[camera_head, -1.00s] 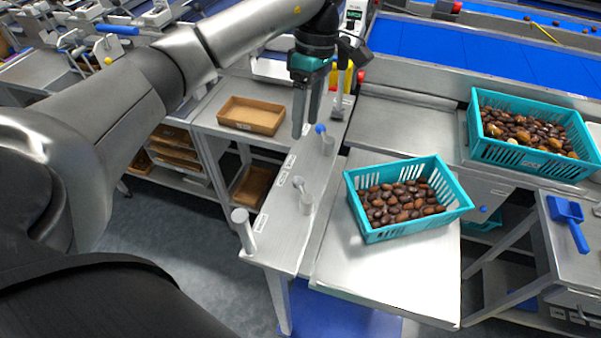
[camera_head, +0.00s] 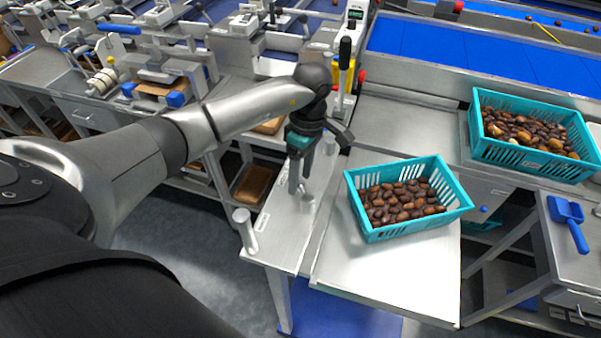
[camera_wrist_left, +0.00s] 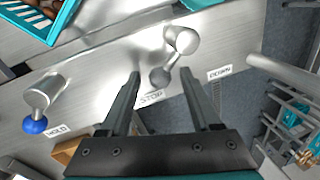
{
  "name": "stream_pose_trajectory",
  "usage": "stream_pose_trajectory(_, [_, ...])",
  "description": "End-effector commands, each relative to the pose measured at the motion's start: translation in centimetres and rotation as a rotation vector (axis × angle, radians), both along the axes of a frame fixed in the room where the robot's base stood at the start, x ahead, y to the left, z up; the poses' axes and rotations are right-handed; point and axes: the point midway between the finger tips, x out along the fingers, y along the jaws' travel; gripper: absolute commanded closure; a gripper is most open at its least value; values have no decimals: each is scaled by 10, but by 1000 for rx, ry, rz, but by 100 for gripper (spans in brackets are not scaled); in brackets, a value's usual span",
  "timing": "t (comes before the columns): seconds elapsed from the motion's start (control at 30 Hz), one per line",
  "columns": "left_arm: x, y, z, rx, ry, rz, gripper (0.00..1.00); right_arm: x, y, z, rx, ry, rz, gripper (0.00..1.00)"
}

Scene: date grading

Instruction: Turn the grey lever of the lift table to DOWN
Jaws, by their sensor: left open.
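The grey lever (camera_head: 307,203) stands on the narrow metal panel (camera_head: 278,250) left of the lift table. In the left wrist view the lever (camera_wrist_left: 182,40) has a round hub, and its arm ends in a grey ball pointing toward the STOP label (camera_wrist_left: 151,97). The DOWN label (camera_wrist_left: 220,73) is to the right. My left gripper (camera_head: 298,190) points down over the lever, open. In the wrist view its fingers (camera_wrist_left: 160,74) lie on either side of the ball; I cannot tell whether they touch it. My right gripper is not in view.
A blue-knobbed lever (camera_wrist_left: 36,122) stands beside the HOLD label (camera_wrist_left: 58,131). A grey post (camera_head: 243,230) rises at the panel's near end. A teal crate of dates (camera_head: 452,185) sits on the lift table (camera_head: 385,285). Another teal crate (camera_head: 478,150) stands farther right.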

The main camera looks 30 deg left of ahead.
Motion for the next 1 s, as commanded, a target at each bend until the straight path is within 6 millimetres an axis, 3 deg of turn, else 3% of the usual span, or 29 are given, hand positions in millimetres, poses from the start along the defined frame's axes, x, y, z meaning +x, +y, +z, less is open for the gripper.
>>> stream_pose_trajectory(0.23, [0,0,0,0,0,0,38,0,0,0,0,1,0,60])
stream_pose_trajectory(0.77, [0,0,0,0,-1,1,98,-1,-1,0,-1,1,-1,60])
stream_pose_trajectory(1.0, [1,0,0,0,-2,2,100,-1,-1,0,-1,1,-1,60])
